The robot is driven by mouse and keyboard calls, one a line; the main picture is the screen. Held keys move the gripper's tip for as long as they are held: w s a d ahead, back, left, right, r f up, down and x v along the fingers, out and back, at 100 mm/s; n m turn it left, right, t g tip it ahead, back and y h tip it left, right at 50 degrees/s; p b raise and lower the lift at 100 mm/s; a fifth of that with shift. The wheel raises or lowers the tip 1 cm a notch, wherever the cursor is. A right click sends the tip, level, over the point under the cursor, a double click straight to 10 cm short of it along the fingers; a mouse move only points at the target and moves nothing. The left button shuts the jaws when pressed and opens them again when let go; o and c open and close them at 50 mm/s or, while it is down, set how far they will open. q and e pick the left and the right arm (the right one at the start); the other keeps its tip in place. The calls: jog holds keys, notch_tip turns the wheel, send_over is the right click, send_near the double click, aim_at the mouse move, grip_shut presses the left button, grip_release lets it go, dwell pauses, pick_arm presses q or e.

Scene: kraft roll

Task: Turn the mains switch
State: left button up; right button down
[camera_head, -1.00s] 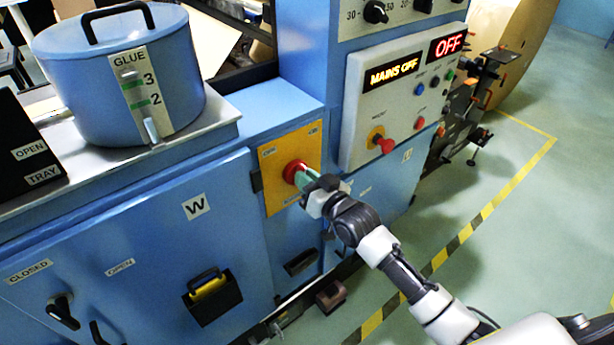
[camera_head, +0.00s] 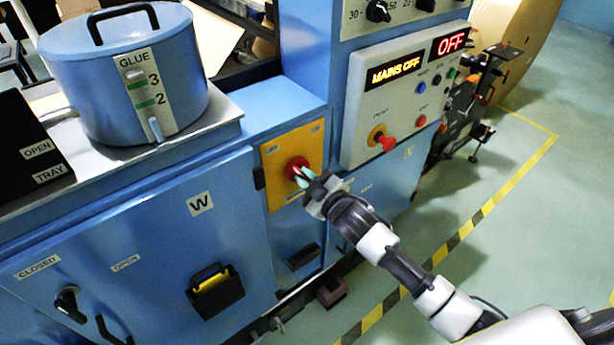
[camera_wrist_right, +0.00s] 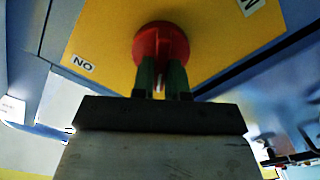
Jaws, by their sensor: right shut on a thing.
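The mains switch (camera_head: 297,167) is a round red knob on a yellow plate (camera_head: 283,193) on the blue cabinet, below and left of the control panel. My right gripper (camera_head: 301,176) is at the knob, with its green fingers shut on the knob's raised grip. In the right wrist view, the red knob (camera_wrist_right: 160,42) sits between and beyond the two finger tips (camera_wrist_right: 161,72). The display (camera_head: 394,72) reads "MAINS OFF". My left gripper is not in view.
The control panel (camera_head: 408,108) with a red "OFF" display (camera_head: 452,42) and a red button (camera_head: 388,143) is right of the switch. A blue glue pot (camera_head: 100,85) stands on the ledge at left. Striped floor tape (camera_head: 470,228) runs across the open floor at right.

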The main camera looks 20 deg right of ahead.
jog(key=shift+n, duration=0.6)
jog(key=shift+f, duration=0.1)
jog(key=c, duration=1.1)
grip_release()
jog(key=shift+c, duration=0.2)
jog(key=shift+s, duration=0.1)
jog(key=b+v, duration=0.2)
jog(key=v, duration=0.8)
jog(key=shift+s, duration=0.3)
jog(key=shift+d, duration=0.15)
